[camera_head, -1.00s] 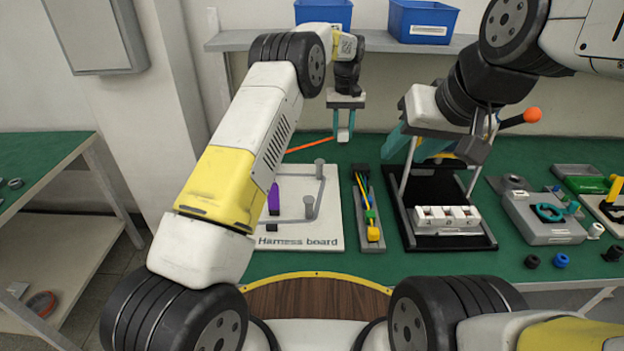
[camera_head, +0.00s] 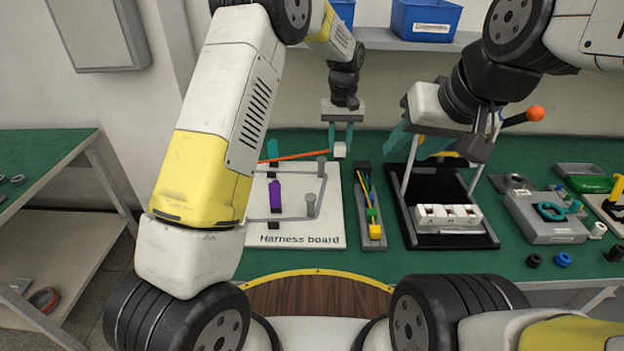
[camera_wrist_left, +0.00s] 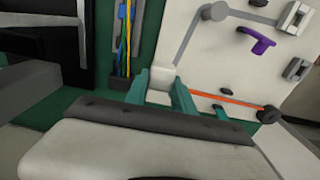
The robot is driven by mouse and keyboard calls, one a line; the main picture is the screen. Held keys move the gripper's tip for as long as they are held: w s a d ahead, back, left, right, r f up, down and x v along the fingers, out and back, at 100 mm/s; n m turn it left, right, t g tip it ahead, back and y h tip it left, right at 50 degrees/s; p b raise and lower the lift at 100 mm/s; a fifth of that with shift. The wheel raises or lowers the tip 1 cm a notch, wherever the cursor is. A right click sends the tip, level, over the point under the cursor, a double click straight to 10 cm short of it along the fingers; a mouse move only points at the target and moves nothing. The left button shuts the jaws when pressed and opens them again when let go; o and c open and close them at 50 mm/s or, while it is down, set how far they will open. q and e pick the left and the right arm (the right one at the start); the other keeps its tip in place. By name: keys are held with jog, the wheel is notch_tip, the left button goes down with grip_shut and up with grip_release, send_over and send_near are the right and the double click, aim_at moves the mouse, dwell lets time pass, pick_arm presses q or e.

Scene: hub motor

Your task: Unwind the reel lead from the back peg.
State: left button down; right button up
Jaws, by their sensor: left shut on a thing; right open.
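My left gripper (camera_head: 341,146) is shut on a small white block (camera_head: 340,150) at the back right of the harness board (camera_head: 325,232). The block also shows between the teal fingers in the left wrist view (camera_wrist_left: 162,80). An orange lead (camera_head: 295,156) runs taut from it leftward, and in the wrist view reaches a dark round spool-like piece (camera_wrist_left: 268,114). A grey back peg (camera_head: 322,162) stands just below the lead in the head view; I cannot tell whether they touch. My right gripper (camera_head: 420,146) is open above the black stand, apart from the board.
A purple piece (camera_head: 274,196) and a front peg (camera_head: 310,204) are on the board. Right of it lie a tray of coloured wires (camera_head: 374,240) and a black stand (camera_head: 458,240) with white connectors. A grey box (camera_head: 545,225) stands further right. Blue bins (camera_head: 425,18) sit on the shelf.

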pick_arm(q)
jog(key=s+a, duration=0.2)
jog(key=a, duration=1.3)
jog(key=s+a, duration=0.3)
jog(key=a, duration=1.2)
